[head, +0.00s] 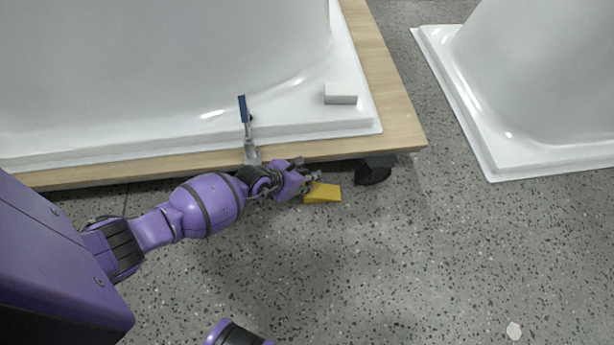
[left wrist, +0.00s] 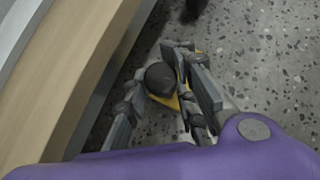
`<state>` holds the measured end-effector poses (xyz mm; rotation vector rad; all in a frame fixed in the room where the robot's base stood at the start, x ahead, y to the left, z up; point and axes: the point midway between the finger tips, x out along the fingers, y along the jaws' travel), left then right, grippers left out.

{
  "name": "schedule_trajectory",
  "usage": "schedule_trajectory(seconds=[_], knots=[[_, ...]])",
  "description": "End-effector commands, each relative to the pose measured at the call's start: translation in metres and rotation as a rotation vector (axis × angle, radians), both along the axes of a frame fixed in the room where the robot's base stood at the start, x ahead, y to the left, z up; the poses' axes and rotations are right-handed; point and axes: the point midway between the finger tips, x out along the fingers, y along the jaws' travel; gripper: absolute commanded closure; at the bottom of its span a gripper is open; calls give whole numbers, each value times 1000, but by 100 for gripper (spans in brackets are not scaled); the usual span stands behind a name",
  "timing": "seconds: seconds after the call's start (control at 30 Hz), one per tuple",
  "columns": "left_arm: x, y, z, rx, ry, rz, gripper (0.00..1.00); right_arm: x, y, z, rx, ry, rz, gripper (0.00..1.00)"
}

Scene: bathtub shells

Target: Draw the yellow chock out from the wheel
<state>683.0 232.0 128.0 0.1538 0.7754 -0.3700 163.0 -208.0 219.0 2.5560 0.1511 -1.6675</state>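The yellow chock (head: 323,193) lies on the speckled floor below the edge of the wooden platform. The dark caster wheel (head: 373,172) is to its right, with a strip of floor between them. My left gripper (head: 308,172) is at the chock's left end and covers part of it. In the left wrist view the fingers (left wrist: 168,80) stand apart around a dark round knob (left wrist: 160,78) above the yellow chock (left wrist: 171,101). I cannot tell whether they press on it. The wheel shows partly in the left wrist view (left wrist: 196,7). My right gripper is out of view.
A white tub shell (head: 300,120) sits on the wooden platform (head: 400,120), with a white block (head: 341,93) and a blue-handled clamp (head: 243,110) near its edge. Another shell (head: 540,90) stands at the right.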

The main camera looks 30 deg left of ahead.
Motion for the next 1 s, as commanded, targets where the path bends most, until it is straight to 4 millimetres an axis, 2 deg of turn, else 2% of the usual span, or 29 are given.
schedule_trajectory(seconds=[0.03,0.1,0.13,0.43,0.57,1.0], knots=[[0,0,0,0,0,0,66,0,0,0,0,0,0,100],[0,0,0,0,0,0,57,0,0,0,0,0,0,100],[0,0,0,0,0,0,56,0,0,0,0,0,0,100],[0,0,1,0,0,0,56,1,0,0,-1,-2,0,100],[-7,2,6,-2,2,0,56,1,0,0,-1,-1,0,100],[-61,25,65,-1,0,1,56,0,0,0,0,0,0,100]])
